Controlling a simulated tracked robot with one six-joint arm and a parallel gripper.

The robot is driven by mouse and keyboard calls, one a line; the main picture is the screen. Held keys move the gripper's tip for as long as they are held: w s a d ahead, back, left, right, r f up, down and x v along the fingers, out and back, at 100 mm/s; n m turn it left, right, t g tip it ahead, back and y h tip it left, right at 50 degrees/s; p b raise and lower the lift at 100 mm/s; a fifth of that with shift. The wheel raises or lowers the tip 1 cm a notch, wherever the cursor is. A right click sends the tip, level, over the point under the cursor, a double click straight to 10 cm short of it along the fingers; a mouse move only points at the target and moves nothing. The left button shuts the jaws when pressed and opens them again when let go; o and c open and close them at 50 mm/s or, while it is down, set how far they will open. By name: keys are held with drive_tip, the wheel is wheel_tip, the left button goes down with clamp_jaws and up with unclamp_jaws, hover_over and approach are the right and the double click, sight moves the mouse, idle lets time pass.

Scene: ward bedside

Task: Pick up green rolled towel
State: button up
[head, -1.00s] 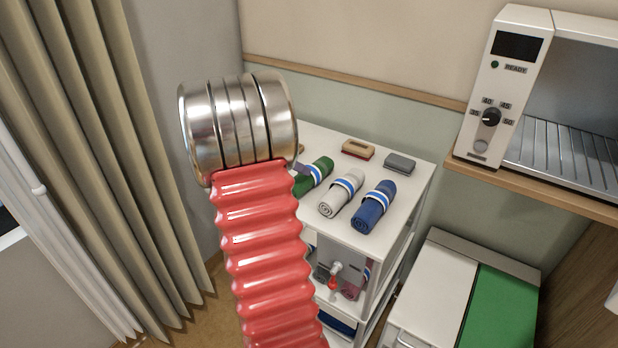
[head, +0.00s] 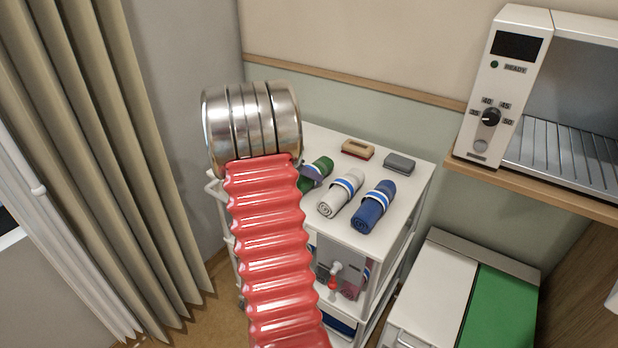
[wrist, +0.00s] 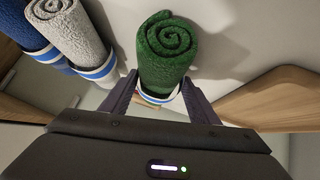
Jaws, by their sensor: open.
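The green rolled towel (head: 322,165) lies on the white cart top, left of the white and blue towels; my arm hides part of it in the head view. In the wrist view the green towel (wrist: 165,50) shows its spiral end, with a blue-white band lower down. My gripper (wrist: 158,92) is open, with one dark finger on each side of the towel near its band. I cannot tell whether either finger touches it. In the head view my arm covers most of the gripper.
A white rolled towel (head: 341,193) and a blue one (head: 374,207) lie close on the right. A tan-and-red brush-like block (head: 358,149) and a grey block (head: 400,163) sit behind. A warming cabinet (head: 505,85) stands at the right; a curtain (head: 110,130) hangs at left.

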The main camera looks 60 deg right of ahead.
drive_tip(key=shift+s+d+f, duration=0.15)
drive_tip(key=shift+d+f, duration=0.15)
drive_tip(key=shift+c, duration=0.2)
drive_tip(key=c, duration=0.7)
drive_tip(key=shift+r, duration=0.15)
wheel_tip(320, 180, up, 10)
drive_tip(key=shift+f, duration=0.1)
idle(0.4)
idle(0.4)
